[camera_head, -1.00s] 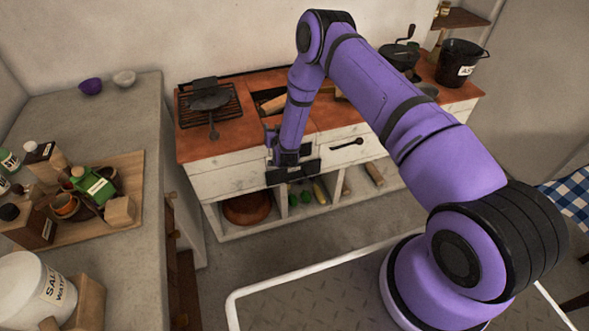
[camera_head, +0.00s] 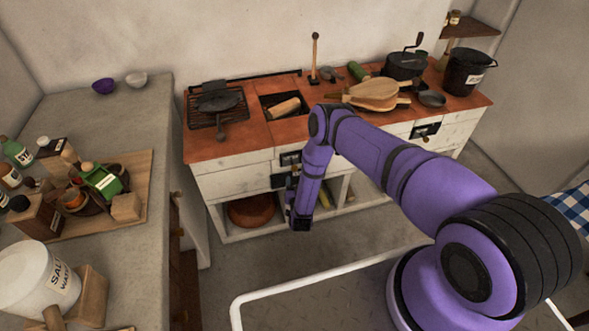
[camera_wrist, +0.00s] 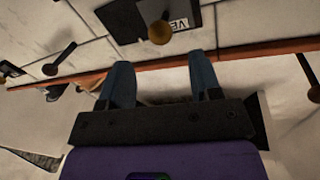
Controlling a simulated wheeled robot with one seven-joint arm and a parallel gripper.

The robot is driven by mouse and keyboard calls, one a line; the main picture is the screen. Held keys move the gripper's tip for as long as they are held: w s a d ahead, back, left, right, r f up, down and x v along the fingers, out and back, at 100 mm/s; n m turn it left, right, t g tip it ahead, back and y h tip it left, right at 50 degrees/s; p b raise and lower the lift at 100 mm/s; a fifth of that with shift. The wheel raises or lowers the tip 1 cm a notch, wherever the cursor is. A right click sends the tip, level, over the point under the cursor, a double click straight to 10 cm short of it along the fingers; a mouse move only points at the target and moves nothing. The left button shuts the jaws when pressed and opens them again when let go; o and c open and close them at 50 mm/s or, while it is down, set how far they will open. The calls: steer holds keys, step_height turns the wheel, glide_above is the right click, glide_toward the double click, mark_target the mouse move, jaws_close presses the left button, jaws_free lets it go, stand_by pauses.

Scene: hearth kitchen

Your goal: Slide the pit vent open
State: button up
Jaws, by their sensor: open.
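The vent is a black plate with a label starting "VE" and a round brass knob, at the top of the wrist view (camera_wrist: 178,22). In the head view a dark plate (camera_head: 290,158) shows on the white front below the counter, partly hidden behind my arm. My gripper (camera_wrist: 163,82) is open and empty, its two blue-grey fingers pointing towards the plate. The knob (camera_wrist: 160,32) lies beyond the fingertips, roughly in line with the gap between them, not touched. In the head view my gripper (camera_head: 284,181) is small and dark, close to the front.
The orange counter (camera_head: 240,141) carries a grill with a pan (camera_head: 215,101), a pit opening with a log (camera_head: 284,108), wooden bellows (camera_head: 376,95) and pots. Another dark plate (camera_head: 425,130) is farther right on the front. Open shelves lie below. A grey worktop (camera_head: 150,270) stands left.

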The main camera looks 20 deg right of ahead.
mark_target(295, 171)
steer(key=w, duration=0.2)
steer(key=w+d, duration=0.1)
steer(key=w, duration=0.5)
steer(key=shift+d, duration=0.25)
